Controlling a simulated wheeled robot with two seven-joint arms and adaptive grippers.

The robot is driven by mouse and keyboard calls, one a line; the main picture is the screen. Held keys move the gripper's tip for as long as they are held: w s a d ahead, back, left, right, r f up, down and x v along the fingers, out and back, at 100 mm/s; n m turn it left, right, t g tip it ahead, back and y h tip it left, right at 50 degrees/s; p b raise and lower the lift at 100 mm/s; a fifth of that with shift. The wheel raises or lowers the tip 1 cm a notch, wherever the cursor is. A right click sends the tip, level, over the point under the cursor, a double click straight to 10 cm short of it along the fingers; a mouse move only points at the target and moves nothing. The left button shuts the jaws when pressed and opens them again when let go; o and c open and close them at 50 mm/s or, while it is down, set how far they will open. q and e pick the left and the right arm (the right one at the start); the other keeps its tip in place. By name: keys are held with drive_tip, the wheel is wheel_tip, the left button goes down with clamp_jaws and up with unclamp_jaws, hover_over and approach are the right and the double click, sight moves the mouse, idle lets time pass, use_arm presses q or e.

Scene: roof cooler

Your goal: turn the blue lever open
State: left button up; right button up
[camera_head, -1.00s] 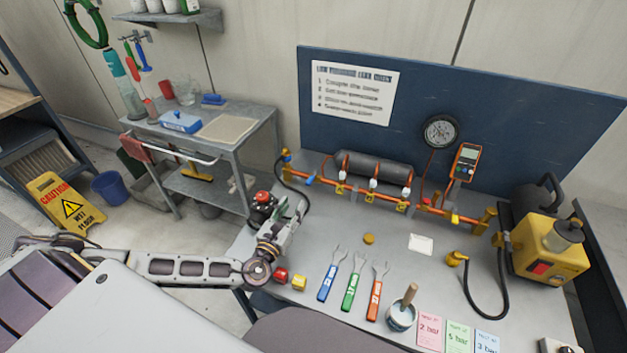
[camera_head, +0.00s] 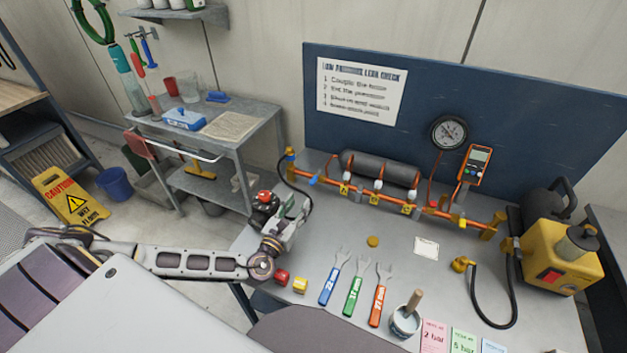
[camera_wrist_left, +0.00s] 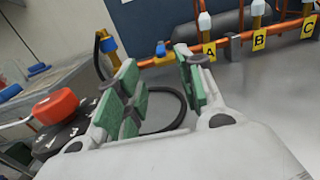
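The blue lever (camera_head: 313,181) sits on the left end of the orange pipe (camera_head: 330,184), next to an elbow with a yellow fitting. In the left wrist view the lever (camera_wrist_left: 161,49) shows beyond the fingertips, a little above and between them. My left gripper (camera_head: 298,207) is at the bench's left edge, in front of the lever and apart from it. In the left wrist view its green-padded fingers (camera_wrist_left: 158,68) are spread with nothing held between them. My right gripper is not in view.
A black hose (camera_wrist_left: 181,105) loops down behind my left fingers. A red-topped black object (camera_wrist_left: 55,105) is beside the gripper. White-handled valves tagged A (camera_wrist_left: 209,51), B and C line the pipe. Wrenches (camera_head: 353,290) lie in front; the bench between is mostly clear.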

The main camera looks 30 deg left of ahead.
sight(311, 184)
use_arm(q)
drive_tip(key=shift+w+a+p, duration=0.15)
drive_tip(key=shift+w+a, duration=0.05)
drive_tip(key=shift+w, duration=3.05)
drive_tip(key=shift+w+a+p, duration=0.15)
drive_tip(key=shift+w+a, duration=0.05)
drive_tip(key=shift+w, duration=3)
clamp_jaws()
